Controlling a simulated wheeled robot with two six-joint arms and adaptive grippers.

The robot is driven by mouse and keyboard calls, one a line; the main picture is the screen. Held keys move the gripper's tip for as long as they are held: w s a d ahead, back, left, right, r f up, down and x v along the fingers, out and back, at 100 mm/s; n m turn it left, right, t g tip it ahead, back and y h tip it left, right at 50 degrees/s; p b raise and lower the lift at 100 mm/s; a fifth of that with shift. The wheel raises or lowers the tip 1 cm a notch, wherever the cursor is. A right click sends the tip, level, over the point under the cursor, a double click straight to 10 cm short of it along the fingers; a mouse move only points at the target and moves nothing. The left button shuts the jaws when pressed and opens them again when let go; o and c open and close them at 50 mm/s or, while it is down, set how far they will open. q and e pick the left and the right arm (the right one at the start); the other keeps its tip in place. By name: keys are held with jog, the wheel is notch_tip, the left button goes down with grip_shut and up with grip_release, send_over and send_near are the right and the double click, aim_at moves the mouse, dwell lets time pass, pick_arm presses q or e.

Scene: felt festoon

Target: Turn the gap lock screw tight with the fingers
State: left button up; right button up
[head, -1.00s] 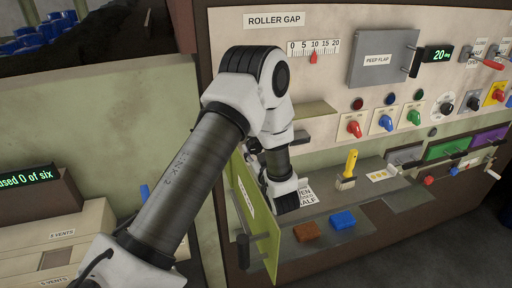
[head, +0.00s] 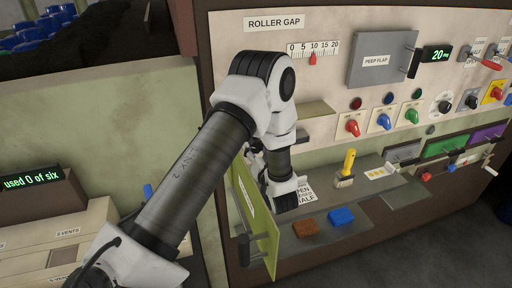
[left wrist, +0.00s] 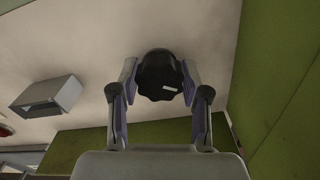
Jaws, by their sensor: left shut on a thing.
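The gap lock screw shows as a black lobed knob (left wrist: 160,78) with a small white mark in the left wrist view. It stands out from a pale panel. My left gripper (left wrist: 159,88) is shut on the knob, with one finger on each side. In the head view my left arm reaches over and down behind the open green door, and its fingers and the knob are hidden there. The ROLLER GAP scale (head: 313,48) has its red pointer (head: 313,58) near 10. My right gripper is in neither view.
The open green door (head: 255,210) with a dark handle stands close to my left wrist. A grey box (left wrist: 46,95) juts from the panel at left.

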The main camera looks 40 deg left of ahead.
pick_arm(q)
jog(key=shift+r, duration=0.1)
jog(key=o, duration=1.1)
jog(key=shift+o, duration=0.2)
jog(key=shift+a, duration=0.15)
jog(key=v, duration=1.2)
